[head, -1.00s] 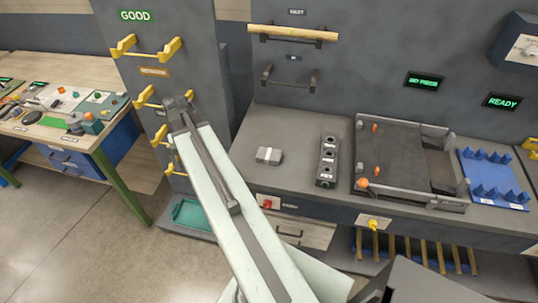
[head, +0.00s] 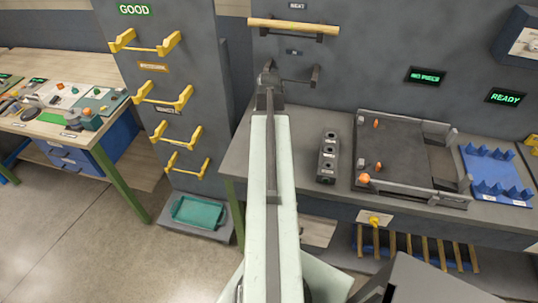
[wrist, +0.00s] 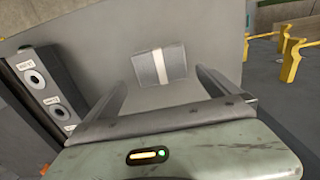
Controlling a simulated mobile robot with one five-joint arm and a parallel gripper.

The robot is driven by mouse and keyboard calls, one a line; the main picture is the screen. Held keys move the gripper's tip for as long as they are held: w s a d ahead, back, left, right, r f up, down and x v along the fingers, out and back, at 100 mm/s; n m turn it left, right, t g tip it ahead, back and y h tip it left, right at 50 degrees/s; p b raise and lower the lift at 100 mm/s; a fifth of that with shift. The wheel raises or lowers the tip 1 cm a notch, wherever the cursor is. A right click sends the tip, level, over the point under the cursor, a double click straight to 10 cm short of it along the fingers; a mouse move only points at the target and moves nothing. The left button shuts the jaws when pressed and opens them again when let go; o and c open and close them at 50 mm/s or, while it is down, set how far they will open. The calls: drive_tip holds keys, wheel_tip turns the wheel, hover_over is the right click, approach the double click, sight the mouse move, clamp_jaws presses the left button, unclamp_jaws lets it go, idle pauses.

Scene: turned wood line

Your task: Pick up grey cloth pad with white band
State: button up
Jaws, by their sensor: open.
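The grey cloth pad with a white band (wrist: 158,67) lies flat on the grey bench top (wrist: 105,60) in the wrist view. In the head view my arm hides it. My gripper (wrist: 161,78) is open and empty. Its two fingers point toward the bench, one to each side of the pad in the picture, and the pad shows beyond them. I cannot tell the exact gap between fingertips and pad. In the head view the far end of my arm is above the bench, near a dark wall bracket (head: 315,76).
A dark block with several round sockets (head: 327,157) stands right of my arm; it also shows at left in the wrist view (wrist: 42,85). A dark tray (head: 390,155) and a blue peg rack (head: 495,175) lie farther right. Yellow hooks (head: 165,93) project from the left panel.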

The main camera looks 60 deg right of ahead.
drive_tip(key=f+b, duration=0.5)
drive_tip(key=shift+w+a+f, duration=0.1)
drive_tip(key=shift+a+f, duration=0.1)
drive_tip(key=shift+r, duration=0.2)
drive_tip(key=c, duration=1.2)
